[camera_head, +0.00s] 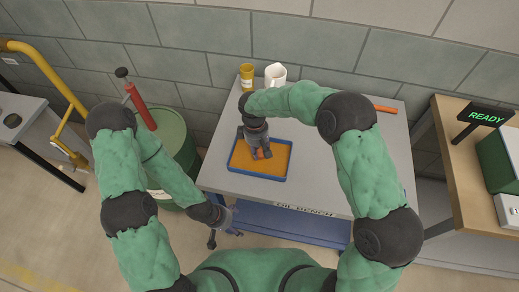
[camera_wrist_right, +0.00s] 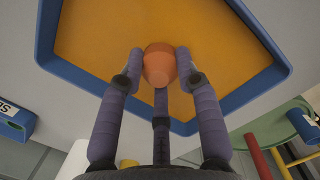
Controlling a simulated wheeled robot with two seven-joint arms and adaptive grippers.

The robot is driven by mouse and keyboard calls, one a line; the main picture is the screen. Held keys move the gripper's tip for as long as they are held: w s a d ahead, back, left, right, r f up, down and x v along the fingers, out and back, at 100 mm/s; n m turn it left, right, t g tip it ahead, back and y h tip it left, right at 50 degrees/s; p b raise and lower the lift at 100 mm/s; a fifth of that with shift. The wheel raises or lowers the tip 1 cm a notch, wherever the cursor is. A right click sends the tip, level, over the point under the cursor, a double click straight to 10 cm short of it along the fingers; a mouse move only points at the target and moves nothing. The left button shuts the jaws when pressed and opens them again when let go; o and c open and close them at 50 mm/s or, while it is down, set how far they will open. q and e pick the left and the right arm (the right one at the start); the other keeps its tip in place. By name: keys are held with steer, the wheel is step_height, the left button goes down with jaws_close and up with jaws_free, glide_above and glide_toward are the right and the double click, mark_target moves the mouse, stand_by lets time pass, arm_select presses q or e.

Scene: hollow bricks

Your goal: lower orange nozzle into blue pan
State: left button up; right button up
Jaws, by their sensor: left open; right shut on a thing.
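The blue pan (camera_head: 231,168) lies on the grey bench and has a flat orange-yellow inside; its blue rim (camera_wrist_right: 262,50) also shows in the right wrist view. My right gripper (camera_head: 262,153) is over the pan, pointing down. In the right wrist view, its fingers (camera_wrist_right: 160,72) are shut around the small orange nozzle (camera_wrist_right: 159,66). The nozzle appears over the pan's inside; whether it touches the bottom I cannot tell. My left gripper (camera_head: 222,222) is open and empty, low beside the bench's front left corner.
A yellow can (camera_head: 247,77) and a white jug (camera_head: 275,75) stand behind the pan near the wall. An orange-handled object (camera_head: 384,108) lies at the back right. A green drum (camera_head: 176,150) with a red pump (camera_head: 141,106) stands left of the bench.

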steer(key=shift+f, duration=0.1)
steer(key=o, duration=1.2)
steer(key=r, duration=0.8)
steer(key=a+r, duration=0.1)
steer(key=r, duration=0.3)
steer(key=shift+w+a, duration=0.1)
steer(key=shift+w, duration=0.3)
